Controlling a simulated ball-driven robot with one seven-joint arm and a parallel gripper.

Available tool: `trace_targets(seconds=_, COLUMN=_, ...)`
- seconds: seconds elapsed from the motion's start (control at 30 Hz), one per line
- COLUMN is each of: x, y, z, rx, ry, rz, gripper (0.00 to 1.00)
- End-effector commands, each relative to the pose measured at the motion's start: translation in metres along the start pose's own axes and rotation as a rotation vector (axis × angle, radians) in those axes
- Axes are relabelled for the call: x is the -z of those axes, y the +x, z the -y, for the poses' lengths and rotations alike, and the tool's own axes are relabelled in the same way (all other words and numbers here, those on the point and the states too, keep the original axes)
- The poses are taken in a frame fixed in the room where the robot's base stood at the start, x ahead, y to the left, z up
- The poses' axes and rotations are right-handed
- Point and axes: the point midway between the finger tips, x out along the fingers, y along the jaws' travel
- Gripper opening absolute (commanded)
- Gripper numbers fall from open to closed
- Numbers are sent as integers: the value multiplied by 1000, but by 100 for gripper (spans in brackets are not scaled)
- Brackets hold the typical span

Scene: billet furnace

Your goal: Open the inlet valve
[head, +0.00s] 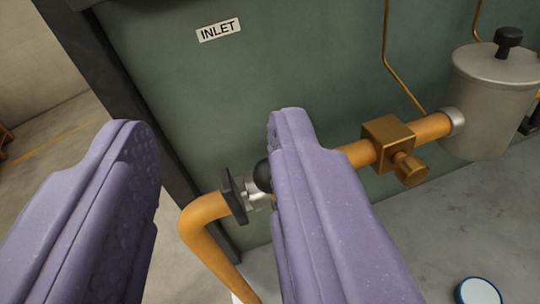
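The INLET label (218,31) is on the green furnace panel. Below it, a silver valve body (257,191) sits on the orange pipe, with a black handle (232,196) on its left side. A dark round knob (263,175) shows beside the body, partly behind the right finger. My gripper (210,125) is open, with its two purple fingers wide apart and nothing between them. The right finger overlaps the valve in the picture and hides part of it. I cannot tell whether it touches the valve.
The orange pipe (205,215) bends down at left and runs right through a brass fitting (388,143) to a grey lidded canister (492,95). The green panel (300,65) stands behind. A round white gauge or cap (478,291) is at lower right. Open floor (60,130) shows at left.

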Motion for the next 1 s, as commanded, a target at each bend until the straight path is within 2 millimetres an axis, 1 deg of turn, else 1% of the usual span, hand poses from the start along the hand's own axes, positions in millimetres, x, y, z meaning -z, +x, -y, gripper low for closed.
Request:
trace_targets(seconds=0.03, x=-30, y=14, z=-6, rx=-16, ry=-4, rz=-9, gripper=39)
trace_targets(seconds=0.1, x=-63, y=23, z=-15, rx=-32, ry=-10, rz=-39, gripper=39)
trace_targets(seconds=0.2, x=-90, y=29, z=-23, rx=-44, ry=-16, rz=-71, gripper=39)
trace_targets(seconds=0.23, x=-94, y=30, z=-25, rx=-46, ry=-18, rz=-77, gripper=39)
trace_targets(seconds=0.3, x=-100, y=34, z=-27, rx=-49, ry=-21, rz=-86, gripper=39)
trace_targets(seconds=0.37, x=-100, y=41, z=-28, rx=-49, ry=-21, rz=-90, gripper=39)
trace_targets(seconds=0.6, x=-97, y=83, z=-29, rx=-47, ry=-22, rz=-89, gripper=39)
trace_targets(seconds=0.7, x=-95, y=97, z=-30, rx=-47, ry=-21, rz=-89, gripper=39)
trace_targets(seconds=0.83, x=-94, y=106, z=-30, rx=-47, ry=-21, rz=-89, gripper=39)
trace_targets(seconds=1.0, x=-93, y=108, z=-30, rx=-47, ry=-21, rz=-88, gripper=39)
